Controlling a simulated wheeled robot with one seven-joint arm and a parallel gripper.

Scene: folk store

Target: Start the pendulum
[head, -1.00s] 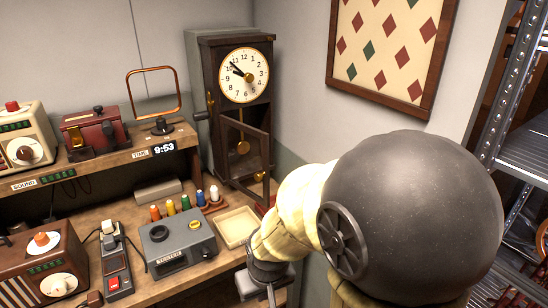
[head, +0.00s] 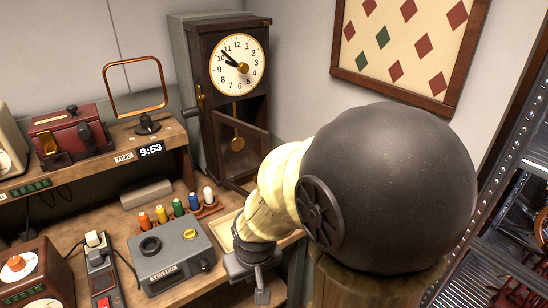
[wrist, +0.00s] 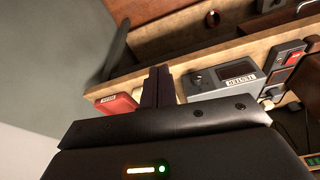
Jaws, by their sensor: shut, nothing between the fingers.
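The tall dark wooden clock (head: 200,60) stands in the back corner, its round cream dial (head: 238,68) facing out. Below the dial, the brass pendulum bob (head: 237,143) hangs on a thin rod inside the case, close to upright. The case's lower door (head: 242,137) stands swung open; its lower part is hidden behind my arm. My gripper (head: 262,297) is low in the head view, in front of the bench and well apart from the clock. In the wrist view its dark fingers (wrist: 157,86) are together with nothing between them. The pendulum is not recognisable there.
The bench below holds a grey tester box (head: 172,262), several coloured spools (head: 178,206) and a cream tray (head: 224,229) near my gripper. A copper wire loop (head: 135,62) stands on the shelf left of the clock. Metal shelving (head: 500,170) stands at the right.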

